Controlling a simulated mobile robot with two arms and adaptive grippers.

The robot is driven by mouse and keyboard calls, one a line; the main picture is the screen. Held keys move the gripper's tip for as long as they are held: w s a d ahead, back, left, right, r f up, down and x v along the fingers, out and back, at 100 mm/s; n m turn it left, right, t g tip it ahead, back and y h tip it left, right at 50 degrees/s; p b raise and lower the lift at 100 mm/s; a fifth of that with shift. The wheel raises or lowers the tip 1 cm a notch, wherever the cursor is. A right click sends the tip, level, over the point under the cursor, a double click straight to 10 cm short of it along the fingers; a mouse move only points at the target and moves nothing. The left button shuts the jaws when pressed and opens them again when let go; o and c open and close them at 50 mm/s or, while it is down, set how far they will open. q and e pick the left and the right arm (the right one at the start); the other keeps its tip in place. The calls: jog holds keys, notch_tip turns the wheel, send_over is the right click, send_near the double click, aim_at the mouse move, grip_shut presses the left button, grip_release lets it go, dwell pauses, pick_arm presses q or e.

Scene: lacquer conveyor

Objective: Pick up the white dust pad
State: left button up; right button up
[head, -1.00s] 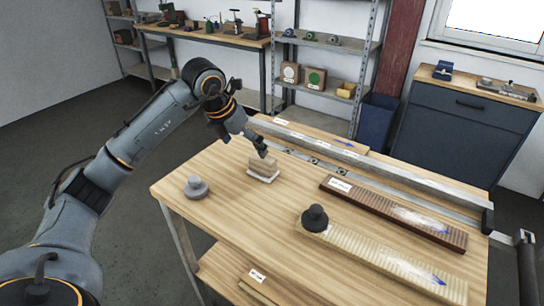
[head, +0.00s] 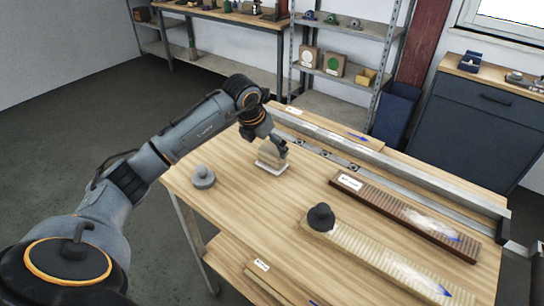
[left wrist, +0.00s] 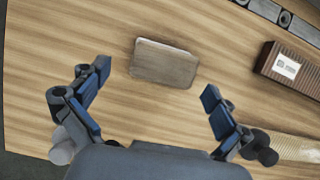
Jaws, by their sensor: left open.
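The white dust pad (head: 270,170) shows in the head view as a thin pale base under a tan block (head: 271,157) on the wooden table, near its back left edge. In the left wrist view the tan block's flat top (left wrist: 165,62) lies ahead of and between my finger pads, and the pale base is hardly visible. My left gripper (head: 279,146) is right at the block in the head view, partly covering it. In the left wrist view its fingers (left wrist: 155,85) are spread wide with nothing between the tips. My right gripper is not in view.
A grey knobbed piece (head: 203,178) stands left of the block. A dark knobbed piece (head: 321,217) sits at the end of a pale ribbed strip (head: 375,255). A dark brown ribbed strip (head: 405,215) and a metal rail (head: 400,170) lie to the right.

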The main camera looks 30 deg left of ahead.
aim_at(272, 149)
pick_arm(q)
jog(key=x, duration=0.2)
jog(key=p+x, duration=0.1)
jog(key=shift+w+d+f, duration=0.2)
jog(key=shift+d+f, duration=0.1)
jog(key=shift+w+f, duration=0.1)
jog(key=shift+f, duration=0.15)
jog(key=shift+c, duration=0.6)
jog(key=c, duration=1.2)
jog(key=shift+o, duration=0.2)
jog(key=shift+r+b, duration=0.45)
jog(key=shift+r, duration=0.2)
jog(key=s+d+r+b, duration=0.4)
jog(key=s+d+r, duration=0.5)
jog(key=s+r, duration=0.1)
jog(key=shift+s+d+r, duration=0.2)
jog(key=shift+r, duration=0.65)
